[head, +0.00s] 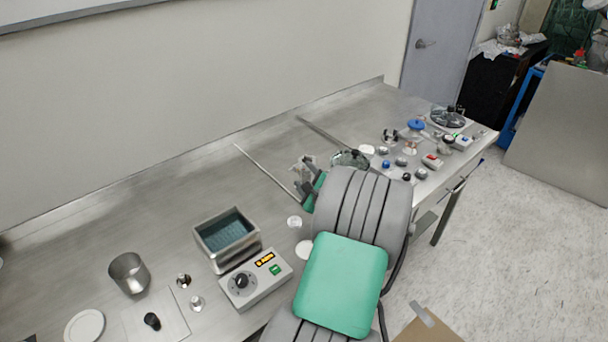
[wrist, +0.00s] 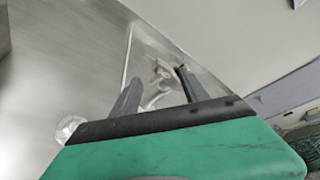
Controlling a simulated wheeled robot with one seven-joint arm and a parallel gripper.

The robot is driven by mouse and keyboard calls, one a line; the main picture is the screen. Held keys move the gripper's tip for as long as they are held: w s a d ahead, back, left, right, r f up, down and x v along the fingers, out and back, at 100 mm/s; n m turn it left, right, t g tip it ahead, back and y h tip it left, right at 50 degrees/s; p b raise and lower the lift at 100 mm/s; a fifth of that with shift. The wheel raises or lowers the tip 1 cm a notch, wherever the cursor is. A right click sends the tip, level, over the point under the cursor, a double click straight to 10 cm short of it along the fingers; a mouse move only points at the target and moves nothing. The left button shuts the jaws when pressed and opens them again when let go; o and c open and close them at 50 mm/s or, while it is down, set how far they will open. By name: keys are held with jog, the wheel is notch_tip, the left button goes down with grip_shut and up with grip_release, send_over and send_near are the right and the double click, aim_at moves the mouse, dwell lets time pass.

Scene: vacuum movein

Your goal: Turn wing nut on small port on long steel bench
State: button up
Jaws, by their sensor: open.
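The long steel bench (head: 180,215) runs along the wall in the head view. My gripper (head: 302,182) hangs over its middle, beyond my grey and green arm, which covers part of the bench. A small metallic fitting (head: 301,166), apparently the small port, stands at the fingertips. In the wrist view, the two dark fingers of my gripper (wrist: 158,76) are apart, with a shiny fitting (wrist: 160,97) between and just beyond them. A small brownish piece (wrist: 161,71) on it may be the wing nut; it is too small and blurred to be sure. Contact with the fingers cannot be told.
A water bath (head: 228,240) and control box (head: 255,278) stand left of my arm. A steel beaker (head: 129,272) is farther left. Thin rods (head: 266,171) lie near the gripper. Several small fittings and a blue-topped part (head: 416,125) crowd the right end.

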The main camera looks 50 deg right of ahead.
jog(key=shift+w, duration=0.15)
grip_shut()
dwell(0.5)
